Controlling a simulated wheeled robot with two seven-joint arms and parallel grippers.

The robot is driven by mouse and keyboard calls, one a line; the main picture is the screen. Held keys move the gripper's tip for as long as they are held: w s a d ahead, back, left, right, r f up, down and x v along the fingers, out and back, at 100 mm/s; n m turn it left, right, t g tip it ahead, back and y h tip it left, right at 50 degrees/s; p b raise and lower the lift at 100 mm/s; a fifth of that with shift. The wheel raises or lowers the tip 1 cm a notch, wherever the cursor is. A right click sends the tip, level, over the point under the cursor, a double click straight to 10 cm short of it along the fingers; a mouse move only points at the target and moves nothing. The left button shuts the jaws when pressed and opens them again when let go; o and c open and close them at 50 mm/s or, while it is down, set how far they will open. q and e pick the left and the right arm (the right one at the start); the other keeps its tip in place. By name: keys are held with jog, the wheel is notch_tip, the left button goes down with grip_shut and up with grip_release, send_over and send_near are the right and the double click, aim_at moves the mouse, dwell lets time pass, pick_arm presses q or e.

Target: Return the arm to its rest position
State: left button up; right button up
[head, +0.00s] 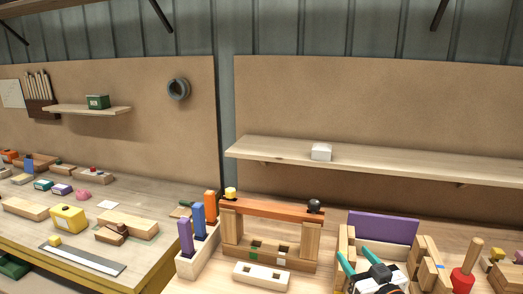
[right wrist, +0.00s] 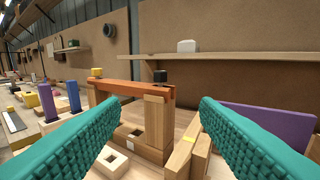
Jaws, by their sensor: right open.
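My right gripper (head: 355,254) is at the bottom of the head view, right of the wooden frame. In the right wrist view its two teal fingers (right wrist: 161,108) are spread wide with nothing between them. An orange-brown stringer (head: 272,208) lies across the tops of the light wooden posts (head: 307,240). A yellow piece (head: 230,193) sits at its left end and a black knob (head: 314,205) at its right end. The fingers appear apart from the stringer, which also shows in the right wrist view (right wrist: 130,88). My left gripper is not in view.
A white rack holds purple, blue and orange blocks (head: 198,220) left of the frame. A holed white block (head: 262,276) lies in front. A purple panel (head: 383,227) stands behind my gripper, and a red-based tool (head: 464,278) is to its right. A shelf (head: 400,163) runs above.

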jog(key=s+a+f+g+h, duration=0.25)
jog(key=s+f+g, duration=0.45)
jog(key=s+f, duration=0.9)
jog(key=s+d+f+g+h, duration=0.15)
jog(key=s+g, duration=0.25)
jog(key=s, duration=0.5)
jog(key=s+f+g, duration=0.2)
jog(key=s+g, duration=0.1)
jog(key=s, duration=0.7)
notch_tip(320, 180, down, 27)
jog(key=g, duration=0.1)
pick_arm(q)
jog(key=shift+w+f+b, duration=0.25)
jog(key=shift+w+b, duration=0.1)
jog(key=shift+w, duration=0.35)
pick_arm(e)
jog(key=s+d+f+g, duration=0.1)
jog(key=s+d+f, duration=0.1)
jog(key=s+f, duration=1.4)
jog(key=shift+s+d, duration=0.2)
jog(key=shift+s, duration=0.2)
